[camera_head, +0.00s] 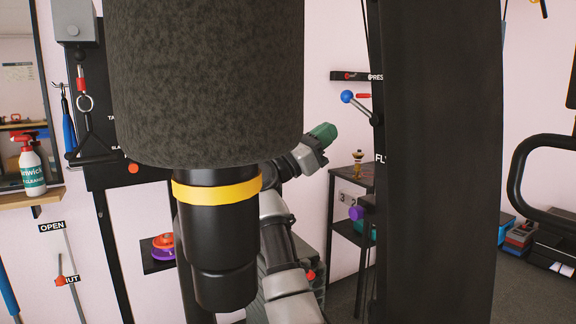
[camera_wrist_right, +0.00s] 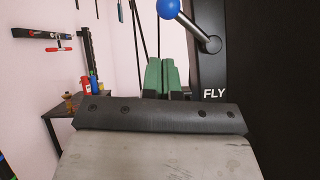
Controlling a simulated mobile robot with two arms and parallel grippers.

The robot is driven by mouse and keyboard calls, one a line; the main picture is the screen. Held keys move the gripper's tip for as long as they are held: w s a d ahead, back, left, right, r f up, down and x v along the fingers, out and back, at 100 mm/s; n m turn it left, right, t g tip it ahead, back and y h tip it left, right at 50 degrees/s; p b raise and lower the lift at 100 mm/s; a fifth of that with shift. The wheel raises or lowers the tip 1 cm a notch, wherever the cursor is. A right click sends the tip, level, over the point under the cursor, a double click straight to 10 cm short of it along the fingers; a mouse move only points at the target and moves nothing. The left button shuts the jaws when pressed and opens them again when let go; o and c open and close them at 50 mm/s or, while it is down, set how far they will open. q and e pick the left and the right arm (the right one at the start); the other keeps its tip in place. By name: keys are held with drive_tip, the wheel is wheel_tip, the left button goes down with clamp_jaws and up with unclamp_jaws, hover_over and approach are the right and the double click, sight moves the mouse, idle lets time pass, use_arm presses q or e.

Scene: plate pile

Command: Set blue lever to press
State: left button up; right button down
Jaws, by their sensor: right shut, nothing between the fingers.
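The blue lever has a blue ball knob (camera_head: 347,97) on a metal rod. The rod slants up and left from its pivot on the dark upright (camera_head: 436,180). "PRES" lettering shows above the pivot and "FLY" below it. My right gripper (camera_head: 324,133) has green fingertips and is shut and empty, below and left of the knob, apart from it. In the right wrist view the shut green fingertips (camera_wrist_right: 164,79) stand below the blue knob (camera_wrist_right: 168,8), with the lever pivot to their right. My left gripper is not in view.
A large dark cylinder (camera_head: 205,80) hangs in front and hides much of the middle. A dark shelf stand (camera_head: 352,232) with a brass-coloured piece on top stands behind the gripper. A red-handled clamp (camera_wrist_right: 58,49) is on the wall.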

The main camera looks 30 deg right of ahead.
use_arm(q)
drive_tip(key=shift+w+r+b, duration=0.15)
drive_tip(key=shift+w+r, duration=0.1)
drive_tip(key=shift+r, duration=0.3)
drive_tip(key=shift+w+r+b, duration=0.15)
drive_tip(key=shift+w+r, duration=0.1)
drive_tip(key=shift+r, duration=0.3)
use_arm(e)
drive_tip(key=v, duration=0.9)
drive_tip(key=shift+w+a, duration=0.15)
